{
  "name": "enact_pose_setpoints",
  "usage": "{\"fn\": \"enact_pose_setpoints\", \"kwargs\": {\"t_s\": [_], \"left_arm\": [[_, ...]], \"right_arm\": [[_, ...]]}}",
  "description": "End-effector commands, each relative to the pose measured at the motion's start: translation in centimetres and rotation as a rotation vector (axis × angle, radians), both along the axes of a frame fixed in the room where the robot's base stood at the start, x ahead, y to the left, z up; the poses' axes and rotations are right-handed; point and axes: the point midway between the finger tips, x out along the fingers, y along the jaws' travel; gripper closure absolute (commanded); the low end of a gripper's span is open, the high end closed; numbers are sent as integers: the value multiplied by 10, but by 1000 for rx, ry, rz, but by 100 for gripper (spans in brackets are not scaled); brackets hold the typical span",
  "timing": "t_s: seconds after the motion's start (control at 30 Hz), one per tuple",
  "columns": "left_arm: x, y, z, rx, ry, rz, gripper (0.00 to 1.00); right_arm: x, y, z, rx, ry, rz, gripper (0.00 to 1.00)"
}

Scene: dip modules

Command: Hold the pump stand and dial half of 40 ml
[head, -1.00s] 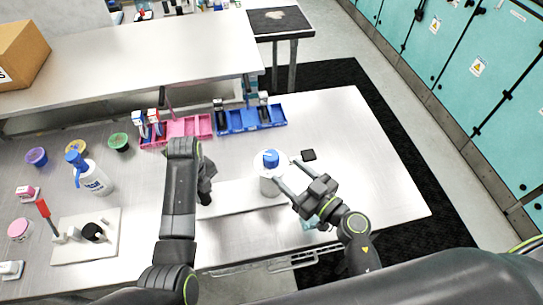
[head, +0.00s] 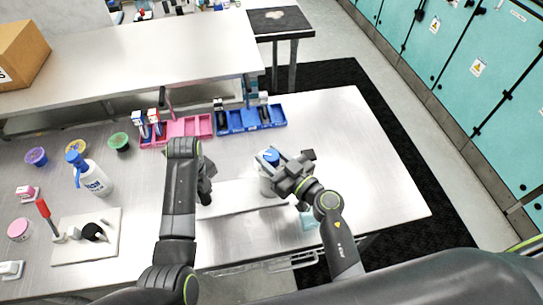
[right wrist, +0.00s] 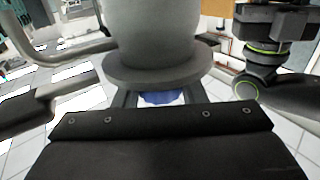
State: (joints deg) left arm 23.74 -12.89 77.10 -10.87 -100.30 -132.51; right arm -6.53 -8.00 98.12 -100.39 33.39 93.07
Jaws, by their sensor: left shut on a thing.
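A blue dial (head: 271,155) tops the cylinder, partly hidden by my right gripper. My left gripper (head: 206,196) is at the left end of the base, shut on it; its fingertips are mostly hidden. My right gripper (head: 277,165) is at the dial, its fingers apart. In the right wrist view, the blue dial (right wrist: 160,98) shows between the two fingers; whether they touch it I cannot tell.
Blue (head: 236,122) and pink (head: 192,127) bins stand at the back. A pump bottle (head: 95,180) and a white board (head: 76,245) are at the left. Small colored tubs (head: 37,156) stand further left. The table's right side is clear.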

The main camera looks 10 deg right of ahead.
Motion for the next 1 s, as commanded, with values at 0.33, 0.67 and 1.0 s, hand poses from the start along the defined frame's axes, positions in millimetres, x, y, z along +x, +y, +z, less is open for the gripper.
{"fn": "enact_pose_setpoints", "kwargs": {"t_s": [0.33, 0.67, 1.0], "left_arm": [[0, 0, 0, -1, 1, -1, 100], [0, 0, 0, 1, 1, -1, 100], [0, 0, 0, 1, 1, -1, 100]], "right_arm": [[0, 0, 0, 2, 0, -45, 86], [0, -1, -1, -2, 1, -109, 86], [0, 0, -1, -1, 2, -107, 42]]}}
